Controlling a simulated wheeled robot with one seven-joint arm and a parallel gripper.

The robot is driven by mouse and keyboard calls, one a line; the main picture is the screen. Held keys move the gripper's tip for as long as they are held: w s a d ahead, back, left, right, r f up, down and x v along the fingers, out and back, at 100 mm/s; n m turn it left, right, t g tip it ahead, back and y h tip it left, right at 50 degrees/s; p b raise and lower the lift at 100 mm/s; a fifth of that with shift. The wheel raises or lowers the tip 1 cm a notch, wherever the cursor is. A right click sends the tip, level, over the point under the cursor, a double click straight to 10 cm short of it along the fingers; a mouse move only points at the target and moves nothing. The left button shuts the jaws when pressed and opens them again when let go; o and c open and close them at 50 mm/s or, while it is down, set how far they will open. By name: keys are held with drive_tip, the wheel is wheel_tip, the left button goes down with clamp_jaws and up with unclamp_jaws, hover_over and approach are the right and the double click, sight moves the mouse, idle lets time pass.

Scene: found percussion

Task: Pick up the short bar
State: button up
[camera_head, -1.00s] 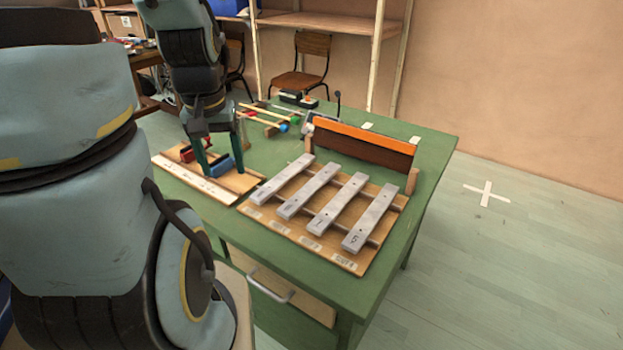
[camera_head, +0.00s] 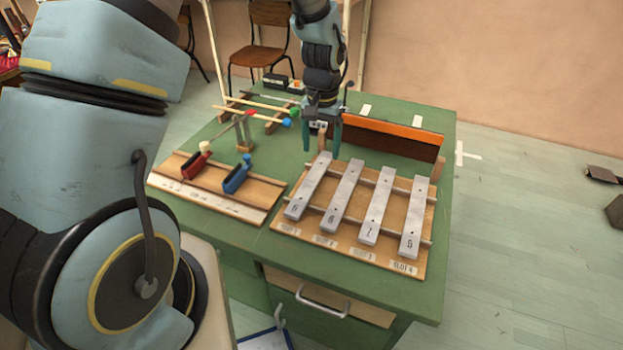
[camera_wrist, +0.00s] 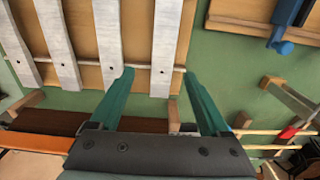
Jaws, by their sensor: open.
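Several pale metal bars lie side by side on a wooden rack (camera_head: 275,226) on the green table. They look similar in length, so I cannot say for certain which is the short bar. The leftmost bar (camera_head: 308,187) in the head view looks a little shorter than the rest; it appears as the rightmost bar (camera_wrist: 170,45) in the wrist view. My gripper (camera_head: 321,152) is open and empty near this bar's back end. In the wrist view my gripper's fingertips (camera_wrist: 159,73) spread apart, with part of that bar showing between them.
A board to the left holds a red block (camera_head: 196,162) and a blue block (camera_head: 237,175). Mallets (camera_head: 262,110) lie behind it. An orange-topped brown box (camera_head: 390,137) stands close behind the rack. Floor to the right of the table is mostly clear.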

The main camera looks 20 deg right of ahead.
sight(318, 169)
drive_tip(key=shift+a+f+p, duration=0.15)
drive_tip(key=shift+f+p, duration=0.45)
drive_tip(key=shift+f, duration=0.85)
drive_tip(key=shift+a+f+p, duration=0.15)
drive_tip(key=shift+f+p, duration=0.45)
drive_tip(key=shift+f, duration=0.8)
clamp_jaws()
